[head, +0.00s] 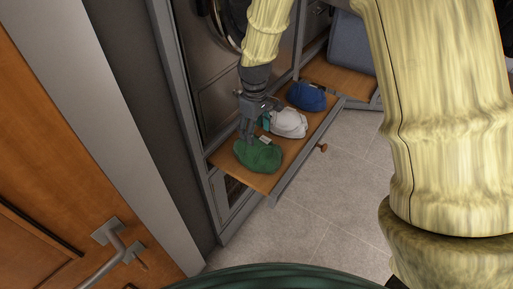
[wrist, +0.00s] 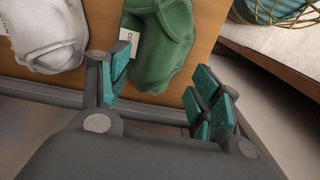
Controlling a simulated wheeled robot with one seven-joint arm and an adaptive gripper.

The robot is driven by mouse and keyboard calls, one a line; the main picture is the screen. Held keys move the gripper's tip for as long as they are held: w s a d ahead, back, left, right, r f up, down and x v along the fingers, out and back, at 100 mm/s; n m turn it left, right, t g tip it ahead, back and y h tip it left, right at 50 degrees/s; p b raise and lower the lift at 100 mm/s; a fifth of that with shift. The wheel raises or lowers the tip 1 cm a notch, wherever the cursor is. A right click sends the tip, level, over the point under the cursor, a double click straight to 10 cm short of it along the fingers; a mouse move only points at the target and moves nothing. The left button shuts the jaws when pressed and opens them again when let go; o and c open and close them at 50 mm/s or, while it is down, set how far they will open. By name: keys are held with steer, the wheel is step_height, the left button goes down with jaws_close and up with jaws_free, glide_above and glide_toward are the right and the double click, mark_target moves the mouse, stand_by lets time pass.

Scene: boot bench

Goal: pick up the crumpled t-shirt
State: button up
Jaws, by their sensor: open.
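Three crumpled cloth items lie in a row on a wooden pull-out board (head: 225,162): a green one (head: 258,156) nearest, a white one (head: 289,123) in the middle and a blue one (head: 306,96) farthest. I cannot tell for certain which is the t-shirt. In the wrist view, the green cloth (wrist: 165,50) has a white printed tag, and the white cloth (wrist: 45,35) is to its left. My gripper (head: 257,122) is open and empty, above the board by the green and white cloths. In the wrist view, its teal-padded fingers (wrist: 162,82) frame the green cloth's lower end.
The board has a grey raised frame and a round knob (head: 322,147) on its front. A grey-blue bin (head: 352,48) stands behind on another wooden shelf. A wooden door with a metal handle (head: 118,243) is at left. Tiled floor (head: 330,205) in front is clear.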

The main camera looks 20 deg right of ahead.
mark_target(256, 139)
steer(key=shift+d+f+p, duration=0.1)
steer(key=shift+f+p, duration=0.45)
steer(key=shift+f, duration=2.35)
steer(key=shift+f, duration=0.2)
steer(key=c, duration=1.2)
steer(key=shift+w, duration=0.1)
steer(key=shift+r, duration=0.1)
